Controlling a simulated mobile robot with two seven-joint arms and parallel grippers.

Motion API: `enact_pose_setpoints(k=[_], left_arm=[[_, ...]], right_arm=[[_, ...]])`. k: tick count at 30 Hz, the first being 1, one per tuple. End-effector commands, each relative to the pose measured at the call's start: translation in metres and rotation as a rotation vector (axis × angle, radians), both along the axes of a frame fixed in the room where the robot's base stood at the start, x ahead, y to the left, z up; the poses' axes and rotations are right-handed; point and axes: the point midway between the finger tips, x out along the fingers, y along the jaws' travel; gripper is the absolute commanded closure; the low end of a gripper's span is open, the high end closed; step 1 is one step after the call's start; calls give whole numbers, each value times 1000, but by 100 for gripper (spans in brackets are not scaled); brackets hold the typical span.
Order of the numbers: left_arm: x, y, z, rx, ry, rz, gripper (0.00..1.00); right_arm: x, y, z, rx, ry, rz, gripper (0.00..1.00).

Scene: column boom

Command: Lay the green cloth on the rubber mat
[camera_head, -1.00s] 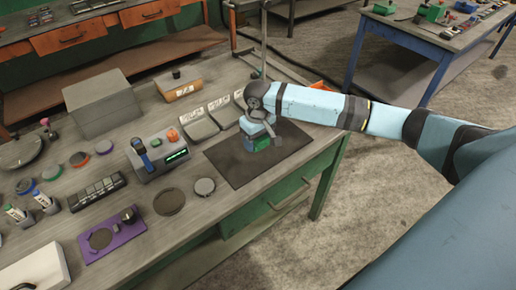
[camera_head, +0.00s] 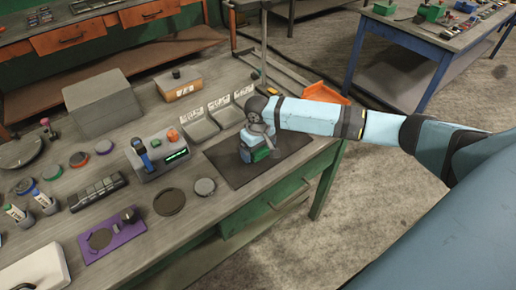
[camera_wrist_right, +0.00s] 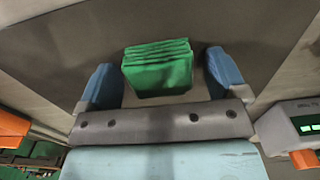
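The rubber mat (camera_head: 228,168) is a dark flat rectangle at the right front of the grey workbench. My right gripper (camera_head: 256,150) is low over the mat, pointing down. The green cloth (camera_wrist_right: 158,68) is a folded block with several layers, between the two blue fingers of the right gripper (camera_wrist_right: 163,82) in the right wrist view. The fingers are wide apart, with a gap at the cloth's right side. A bit of the cloth (camera_head: 262,154) shows below the gripper in the head view. The cloth is over the mat; the contact under it is hidden. My left gripper is not in view.
Left of the mat stand a grey device with a green display (camera_head: 162,158) and a round grey disc (camera_head: 205,186). Labelled trays (camera_head: 198,124) line the mat's back edge. An orange bin (camera_head: 325,92) is behind my right arm. The mat's front left part is bare.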

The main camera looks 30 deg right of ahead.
Motion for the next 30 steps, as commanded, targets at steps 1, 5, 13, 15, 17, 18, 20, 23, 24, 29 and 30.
enact_pose_setpoints(k=[1,5,13,15,17,18,20,23,24,29,30], left_arm=[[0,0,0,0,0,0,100],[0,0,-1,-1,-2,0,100],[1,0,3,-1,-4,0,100],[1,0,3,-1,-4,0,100],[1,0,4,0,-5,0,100],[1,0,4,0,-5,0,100],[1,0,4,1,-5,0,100],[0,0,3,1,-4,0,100],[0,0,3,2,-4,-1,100],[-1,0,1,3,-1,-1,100],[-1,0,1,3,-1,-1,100]], right_arm=[[0,0,0,0,0,0,9],[0,0,1,-1,-1,0,9],[0,0,41,1,-3,1,9],[1,0,57,0,-4,0,9],[1,0,70,0,-4,0,9],[1,0,79,0,-3,0,9],[1,0,90,1,-3,0,9],[1,0,106,0,-2,0,9],[1,0,111,0,-2,0,9],[0,0,122,0,0,0,9],[0,0,123,0,1,0,9]])
